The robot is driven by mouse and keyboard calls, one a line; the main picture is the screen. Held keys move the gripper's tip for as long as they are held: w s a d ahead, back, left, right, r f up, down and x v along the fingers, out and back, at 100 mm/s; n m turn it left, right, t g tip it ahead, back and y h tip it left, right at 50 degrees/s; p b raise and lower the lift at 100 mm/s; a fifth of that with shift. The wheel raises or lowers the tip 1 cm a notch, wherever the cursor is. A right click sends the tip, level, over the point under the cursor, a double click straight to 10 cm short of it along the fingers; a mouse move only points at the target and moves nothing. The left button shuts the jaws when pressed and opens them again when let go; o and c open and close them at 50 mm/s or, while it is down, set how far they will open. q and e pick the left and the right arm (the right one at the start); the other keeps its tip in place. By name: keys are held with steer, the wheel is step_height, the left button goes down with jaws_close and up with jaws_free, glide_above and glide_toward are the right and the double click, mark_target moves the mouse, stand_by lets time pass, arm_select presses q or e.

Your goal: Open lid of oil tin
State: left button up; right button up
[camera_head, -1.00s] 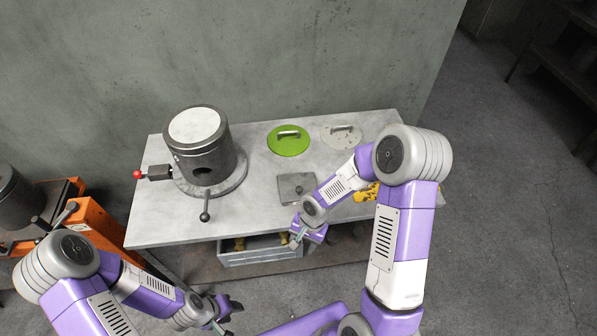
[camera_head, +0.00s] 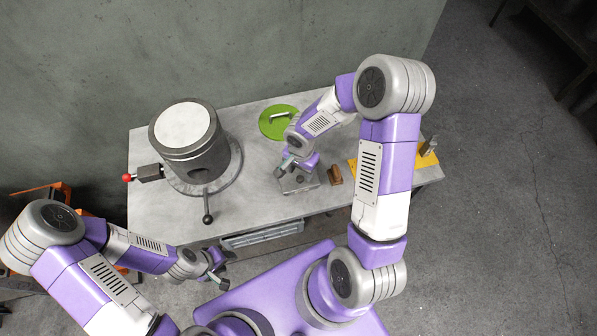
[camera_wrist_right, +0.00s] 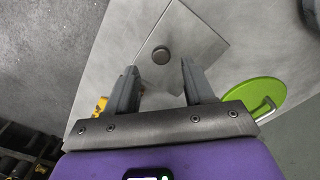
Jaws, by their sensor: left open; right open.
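The oil tin (camera_head: 308,184) is a small grey square box on the table, partly covered by my right gripper in the head view. In the right wrist view its flat square lid (camera_wrist_right: 193,32) shows from above with a round dark knob (camera_wrist_right: 161,55) in the middle. My right gripper (camera_wrist_right: 158,68) is open over the tin, and the knob appears between its fingertips, slightly beyond them. I cannot tell how far above the knob they are. My left gripper (camera_head: 226,270) is open and empty in front of the table, away from the tin.
A green round lid with a handle (camera_head: 272,124) lies behind the tin. A large dark cylinder (camera_head: 190,145) with levers stands at the left of the table (camera_head: 150,222). A small brown block (camera_head: 335,176) and a yellow item (camera_head: 427,158) are to the right. An open-topped drawer (camera_head: 265,236) sits below.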

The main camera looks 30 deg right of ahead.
mark_target(300, 178)
step_height(300, 178, down, 4)
steer(key=shift+f, duration=0.1)
steer(key=shift+w, duration=0.1)
jaws_close()
stand_by(0.4)
